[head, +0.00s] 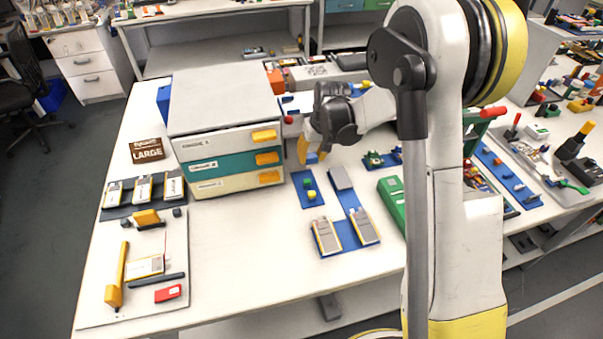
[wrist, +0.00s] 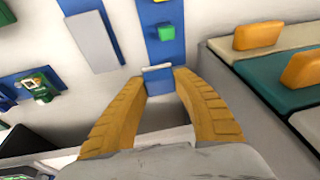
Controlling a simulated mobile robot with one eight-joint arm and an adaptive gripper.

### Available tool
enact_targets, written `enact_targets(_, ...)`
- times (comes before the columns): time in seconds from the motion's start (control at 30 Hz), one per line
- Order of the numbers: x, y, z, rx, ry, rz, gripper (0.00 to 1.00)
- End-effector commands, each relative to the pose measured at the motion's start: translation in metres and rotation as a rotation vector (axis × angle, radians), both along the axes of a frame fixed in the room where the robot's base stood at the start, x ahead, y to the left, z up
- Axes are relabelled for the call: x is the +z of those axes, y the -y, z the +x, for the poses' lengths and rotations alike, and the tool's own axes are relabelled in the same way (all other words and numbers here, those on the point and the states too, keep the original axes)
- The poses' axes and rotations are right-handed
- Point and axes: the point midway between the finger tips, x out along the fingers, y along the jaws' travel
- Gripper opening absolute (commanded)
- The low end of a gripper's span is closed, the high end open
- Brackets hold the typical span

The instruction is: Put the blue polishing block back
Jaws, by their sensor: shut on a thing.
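My gripper (head: 313,158) is at the right side of the drawer cabinet, above the table. In the wrist view its two yellow fingers (wrist: 160,88) are closed in on a small blue block (wrist: 158,79) with a pale edge line. Only a bit of this block shows in the head view (head: 322,156), beside a fingertip. Close to it is a narrow blue mat (head: 299,176) carrying a green block (wrist: 165,33) and a yellow block. In the wrist view the block overlaps the end of this mat; I cannot tell whether they touch.
The drawer cabinet (head: 222,100) with yellow handles stands close on the left. A green case (head: 390,200) is to the right. The table's front middle is clear.

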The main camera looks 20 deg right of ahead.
Motion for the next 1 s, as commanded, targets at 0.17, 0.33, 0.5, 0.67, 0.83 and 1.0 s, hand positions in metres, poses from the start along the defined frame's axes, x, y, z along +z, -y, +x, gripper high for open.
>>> enact_targets(0.17, -0.015, -0.023, 0.006, 0.001, 0.0, 0.001, 0.0)
enact_targets(0.33, -0.026, -0.025, 0.007, 0.0, 0.0, 0.0, 0.0)
enact_targets(0.5, -0.053, -0.025, 0.006, 0.0, 0.0, 0.0, 0.0)
enact_targets(0.67, -0.055, -0.025, 0.006, 0.0, 0.0, 0.0, 0.0)
enact_targets(0.83, -0.056, -0.025, 0.006, 0.0, 0.0, 0.0, 0.0)
enact_targets(1.0, -0.058, -0.025, 0.006, 0.0, 0.0, 0.0, 0.53)
